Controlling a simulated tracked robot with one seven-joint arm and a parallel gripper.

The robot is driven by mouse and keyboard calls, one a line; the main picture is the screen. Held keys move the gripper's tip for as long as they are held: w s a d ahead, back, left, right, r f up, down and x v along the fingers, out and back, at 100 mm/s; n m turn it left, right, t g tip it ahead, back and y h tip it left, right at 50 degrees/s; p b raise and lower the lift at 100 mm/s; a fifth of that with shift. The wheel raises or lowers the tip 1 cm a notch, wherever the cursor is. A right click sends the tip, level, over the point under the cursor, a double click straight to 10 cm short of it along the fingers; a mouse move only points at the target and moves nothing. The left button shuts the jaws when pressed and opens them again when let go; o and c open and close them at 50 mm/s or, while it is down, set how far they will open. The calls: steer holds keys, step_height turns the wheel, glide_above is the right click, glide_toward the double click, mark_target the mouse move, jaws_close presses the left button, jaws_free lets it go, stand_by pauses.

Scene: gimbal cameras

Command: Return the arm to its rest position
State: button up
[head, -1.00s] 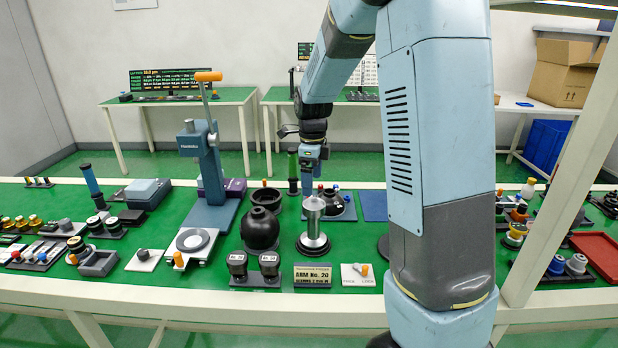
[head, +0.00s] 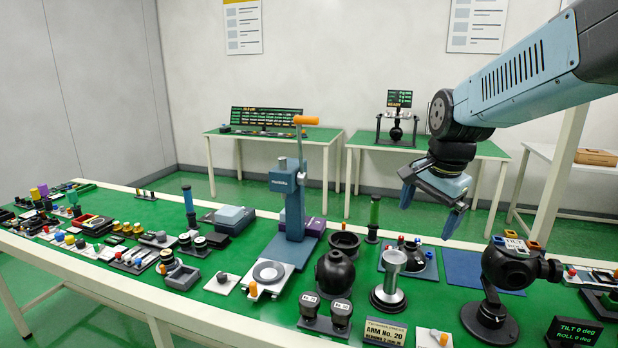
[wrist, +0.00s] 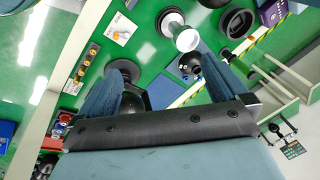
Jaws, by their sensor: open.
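My gripper (head: 430,210) is at the right in the head view, raised above the blue mat (head: 478,268) on the green workbench. Its two blue fingers point down and are spread apart with nothing between them. In the wrist view my gripper (wrist: 160,85) also shows its two fingers wide apart and empty. My arm reaches in from the upper right of the head view, clear of the bench.
A black gimbal (head: 505,270) stands below and right of the gripper. A silver pedestal (head: 390,280), black sphere (head: 335,272) and blue lever press (head: 295,205) stand further left. Small parts crowd the bench's left end. Air around the gripper is clear.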

steer(key=s+r+n+t, duration=0.2)
steer(key=s+n, duration=0.9)
steer(key=s, duration=0.2)
steer(key=shift+s+r+t, duration=0.15)
steer(key=shift+t, duration=0.15)
